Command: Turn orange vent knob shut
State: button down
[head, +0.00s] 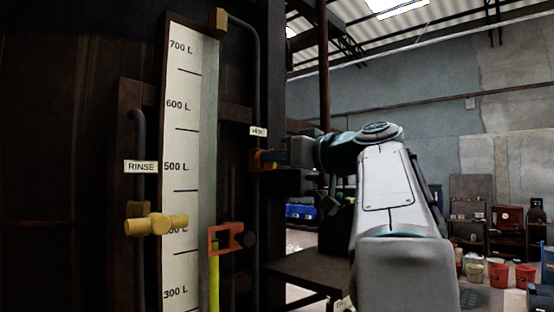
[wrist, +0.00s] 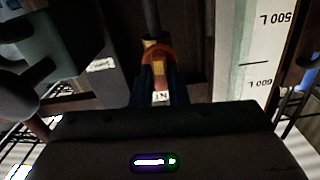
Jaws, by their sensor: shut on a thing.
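The orange vent knob (head: 257,160) sits on the dark vertical pipe just below the small vent label (head: 258,132) in the head view. My gripper (head: 270,159) reaches it from the right and is shut on it. In the wrist view the orange knob (wrist: 158,54) shows between the two dark fingers of my gripper (wrist: 158,88). The fingers hide part of the knob, and its exact turn angle is hard to tell.
Left of the vent pipe stands a white level scale (head: 180,150) marked in litres. A yellow rinse valve (head: 156,224) is at the left under the RINSE label (head: 141,167). An orange bracket with a black knob (head: 226,239) sits below. A dark table (head: 305,268) stands under my arm.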

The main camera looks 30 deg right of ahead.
jog(key=shift+d+f+m, duration=0.1)
jog(key=shift+m, duration=4.15)
jog(key=shift+d+f+m, duration=0.1)
jog(key=shift+m, duration=4.15)
jog(key=shift+w, duration=0.1)
jog(key=c, duration=1.4)
grip_release()
jog(key=shift+c, duration=0.2)
